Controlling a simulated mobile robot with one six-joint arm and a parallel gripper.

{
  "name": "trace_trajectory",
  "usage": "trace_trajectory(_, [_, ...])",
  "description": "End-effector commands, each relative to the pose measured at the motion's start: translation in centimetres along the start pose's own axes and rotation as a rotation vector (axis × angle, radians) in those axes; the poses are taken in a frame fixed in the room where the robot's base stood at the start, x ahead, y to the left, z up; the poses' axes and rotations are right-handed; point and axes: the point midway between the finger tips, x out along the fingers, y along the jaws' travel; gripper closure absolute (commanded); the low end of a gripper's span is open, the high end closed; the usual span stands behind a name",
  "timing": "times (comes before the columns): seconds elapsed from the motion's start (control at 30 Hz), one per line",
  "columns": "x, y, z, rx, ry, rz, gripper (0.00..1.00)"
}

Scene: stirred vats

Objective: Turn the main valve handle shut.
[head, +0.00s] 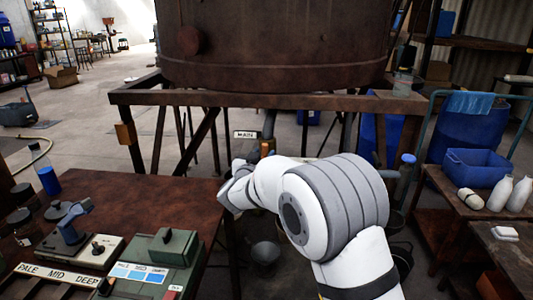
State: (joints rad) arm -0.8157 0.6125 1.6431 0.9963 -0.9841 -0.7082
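A white sign reading MAIN (245,134) hangs under the rusty vat's frame, near the middle of the head view. Just right of and below it, a small orange part (265,147) shows beside a grey vertical pipe (269,124). It may be the main valve handle, but it is too small and too covered by my arm to tell its shape or angle. My white and grey arm reaches from the lower right toward this spot. Its far end is left of and below the orange part. My gripper's fingers do not show, and I cannot tell whether anything is touched.
The large rusty vat (275,45) stands on a brown frame (135,97) with diagonal legs. A brown table (150,195) with instruments is at left. At right, a low table (446,181) carries a blue bin (472,167) and white bottles. Open floor lies at the back left.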

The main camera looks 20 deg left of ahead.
Motion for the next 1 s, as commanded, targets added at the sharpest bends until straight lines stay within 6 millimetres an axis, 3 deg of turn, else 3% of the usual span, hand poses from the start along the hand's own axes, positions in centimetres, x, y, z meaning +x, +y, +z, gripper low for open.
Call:
trace_trajectory(0.2, [2.2,0.1,0.0,0.001,0.000,0.001,0.65])
trace_trajectory(0.5, [2.5,0.1,0.0,0.000,0.000,0.001,0.65])
trace_trajectory(0.93, [2.5,0.1,0.0,0.001,0.000,0.001,1.00])
trace_trajectory(1.0, [2.5,0.2,0.0,0.001,0.000,0.001,1.00])
